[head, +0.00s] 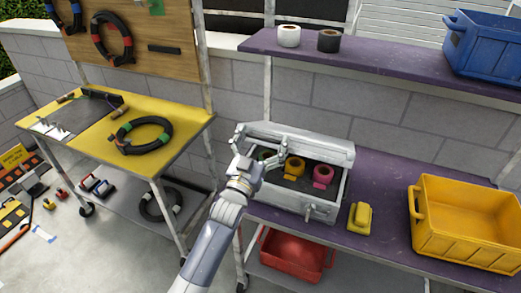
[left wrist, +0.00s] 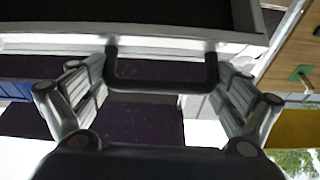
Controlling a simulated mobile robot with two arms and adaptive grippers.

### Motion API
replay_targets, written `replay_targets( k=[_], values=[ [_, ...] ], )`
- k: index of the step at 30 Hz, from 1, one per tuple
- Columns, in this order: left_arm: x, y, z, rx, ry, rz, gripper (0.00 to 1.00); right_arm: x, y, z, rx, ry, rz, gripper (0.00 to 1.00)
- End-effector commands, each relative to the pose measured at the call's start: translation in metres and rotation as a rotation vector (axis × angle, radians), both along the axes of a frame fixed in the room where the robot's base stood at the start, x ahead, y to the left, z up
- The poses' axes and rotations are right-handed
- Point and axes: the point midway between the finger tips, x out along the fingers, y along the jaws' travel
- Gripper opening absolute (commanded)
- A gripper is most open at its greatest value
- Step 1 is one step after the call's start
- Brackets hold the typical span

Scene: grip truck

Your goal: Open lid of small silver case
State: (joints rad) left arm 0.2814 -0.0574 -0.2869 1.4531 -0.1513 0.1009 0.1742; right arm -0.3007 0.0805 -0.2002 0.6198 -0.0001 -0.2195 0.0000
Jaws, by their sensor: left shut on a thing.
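The small silver case (head: 335,190) stands on the purple table, with rolls of tape visible inside: a yellow one (head: 294,167), a pink one (head: 322,175) and a dark green one partly hidden. Its lid (head: 300,141) is raised along the back edge. A latch shows on its front. My left gripper (head: 247,163) is at the left end of the case. My right gripper is not in view.
A yellow object (head: 359,218) lies right of the case, and a yellow crate (head: 468,216) stands farther right. A purple shelf (head: 390,68) with tape rolls and a blue crate (head: 487,45) hangs above. A yellow-topped workbench (head: 90,118) is on the left. A red bin (head: 297,255) is below.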

Motion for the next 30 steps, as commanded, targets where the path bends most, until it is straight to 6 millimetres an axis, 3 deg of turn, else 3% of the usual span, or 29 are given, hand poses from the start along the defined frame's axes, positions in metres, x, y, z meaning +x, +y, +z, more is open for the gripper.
replay_targets(
  k=[1,6,22,23,30],
  values=[
    [0.003,-0.002,0.011,-0.017,-0.007,-0.005,0.49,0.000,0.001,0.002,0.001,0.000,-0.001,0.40],
    [0.010,-0.004,0.020,-0.021,-0.007,-0.006,0.49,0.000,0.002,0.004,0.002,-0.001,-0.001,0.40],
    [0.014,-0.006,0.023,-0.024,-0.005,-0.006,0.49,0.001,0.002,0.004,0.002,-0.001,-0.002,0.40],
    [0.014,-0.006,0.023,-0.024,-0.005,-0.006,0.99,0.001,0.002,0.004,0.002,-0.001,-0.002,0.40],
    [0.014,-0.005,0.021,-0.015,-0.002,-0.004,1.00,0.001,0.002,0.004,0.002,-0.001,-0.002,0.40]
  ],
)
